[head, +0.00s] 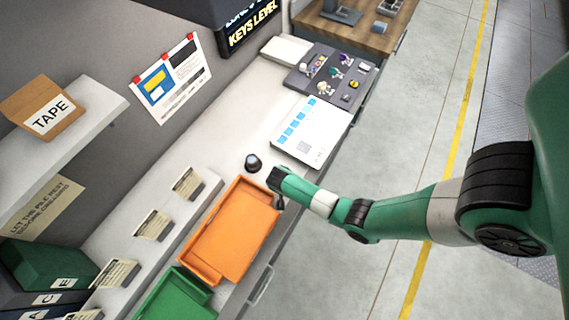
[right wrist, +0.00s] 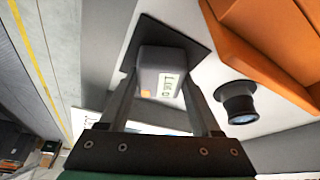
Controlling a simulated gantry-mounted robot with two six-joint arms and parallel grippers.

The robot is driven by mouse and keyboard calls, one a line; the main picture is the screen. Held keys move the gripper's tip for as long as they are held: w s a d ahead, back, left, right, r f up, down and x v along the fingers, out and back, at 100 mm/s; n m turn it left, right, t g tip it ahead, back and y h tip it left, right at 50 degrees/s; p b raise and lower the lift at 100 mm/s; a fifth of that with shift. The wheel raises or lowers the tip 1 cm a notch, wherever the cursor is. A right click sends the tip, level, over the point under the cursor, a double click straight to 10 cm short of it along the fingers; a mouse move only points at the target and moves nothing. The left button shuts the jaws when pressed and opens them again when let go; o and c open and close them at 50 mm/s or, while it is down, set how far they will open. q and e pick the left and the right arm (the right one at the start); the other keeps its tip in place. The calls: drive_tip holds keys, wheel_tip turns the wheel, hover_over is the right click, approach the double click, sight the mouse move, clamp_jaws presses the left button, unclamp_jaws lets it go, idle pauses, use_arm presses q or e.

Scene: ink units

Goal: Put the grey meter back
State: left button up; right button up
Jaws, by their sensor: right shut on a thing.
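The grey meter (right wrist: 160,60) is a small rounded block with a pale printed label and an orange patch. In the right wrist view it sits between the two fingers of my right gripper (right wrist: 160,92), which is shut on it. A dark square pad (right wrist: 150,28) lies behind the meter; I cannot tell whether the meter touches it. In the head view my right gripper (head: 277,182) is low over the counter, just right of the orange tray's upper corner, and hides the meter. My left gripper is not in view.
The orange tray (head: 203,266) and a small dark round pot (head: 253,162) are close by; the pot also shows in the right wrist view (right wrist: 238,104). A white sheet with blue squares (head: 325,122) and a grey board of small items (head: 313,52) lie farther up the counter.

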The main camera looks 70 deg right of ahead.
drive_tip(key=o, duration=1.4)
drive_tip(key=shift+f, duration=0.1)
drive_tip(key=shift+o, duration=0.2)
drive_tip(key=p+v, duration=0.4)
drive_tip(key=v, duration=0.8)
drive_tip(key=shift+s, duration=0.1)
